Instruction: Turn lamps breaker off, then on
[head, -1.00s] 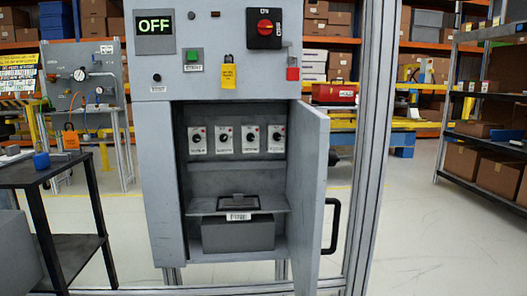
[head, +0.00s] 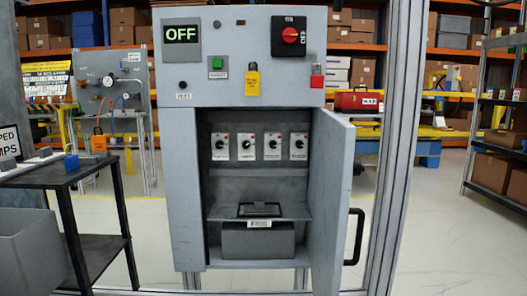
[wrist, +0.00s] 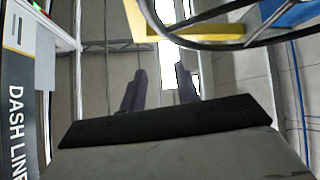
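The grey cabinet (head: 185,120) stands mid-picture in the head view with its door (head: 331,190) swung open to the right. Inside, a row of several white breakers with dark round knobs sits on the back panel, from the leftmost breaker (head: 220,147) to the rightmost breaker (head: 298,147). Their labels are too small to read, so I cannot tell which is the lamps breaker. A display (head: 181,34) above reads OFF. My gripper (wrist: 161,84) shows only in the wrist view, its two fingers apart and nothing between them. No breaker shows in that view.
A red rotary switch (head: 290,36), a green button (head: 217,63) and a yellow tag (head: 252,80) are on the cabinet's upper front. A dark table (head: 60,172) stands left. A post (head: 398,150) rises right of the door.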

